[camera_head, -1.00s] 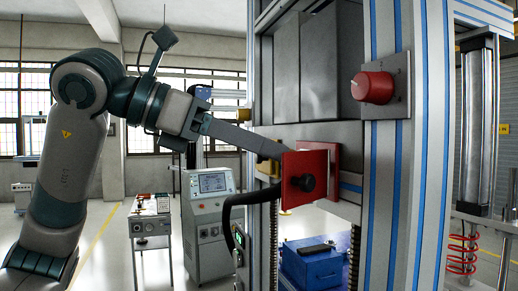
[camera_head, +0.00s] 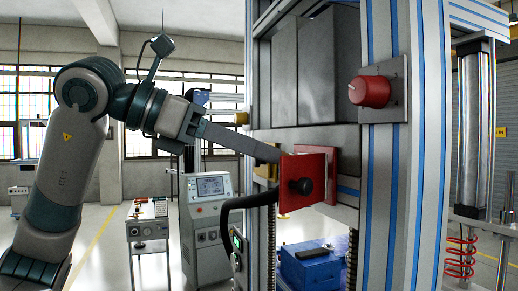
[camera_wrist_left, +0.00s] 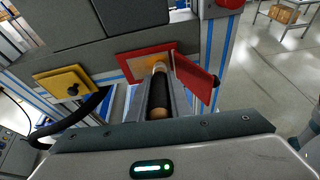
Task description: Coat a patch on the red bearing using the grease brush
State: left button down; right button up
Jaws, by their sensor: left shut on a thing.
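The red bearing unit shows as a red square frame with an open red door, its black knob facing out, in the head view (camera_head: 302,186). In the left wrist view the red door (camera_wrist_left: 194,78) stands open to the right of a tan opening. My left gripper (camera_head: 276,152) reaches to this unit, its tips partly hidden behind the door. In the left wrist view my left gripper (camera_wrist_left: 160,82) is shut on the grease brush (camera_wrist_left: 159,95), with a dark handle and tan ends. The brush points into the opening; its bristles and any contact are hidden. My right gripper is out of view.
A yellow panel with a black knob (camera_wrist_left: 62,85) and a black hose (camera_wrist_left: 75,122) lie left of the red unit. A red dial (camera_head: 370,91) sits on the machine frame (camera_head: 385,190). A blue box (camera_head: 312,268) stands below. A control cabinet (camera_head: 207,230) stands behind.

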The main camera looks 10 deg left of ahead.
pick_arm(q)
jog(key=shift+w+a, duration=0.75)
jog(key=shift+w, duration=0.25)
jog(key=shift+w, duration=0.1)
jog(key=w+a, duration=0.1)
jog(key=w+a+p, duration=0.1)
jog(key=w, duration=0.1)
jog(key=shift+w+a, duration=0.1)
jog(key=shift+w, duration=0.05)
jog(key=shift+a, duration=0.1)
jog(key=shift+s+a+b, duration=0.25)
jog(key=shift+s+a, duration=0.65)
jog(key=shift+a, duration=0.3)
jog(key=shift+s+a+b, duration=0.25)
jog(key=shift+s+a, duration=0.6)
jog(key=shift+a, duration=0.35)
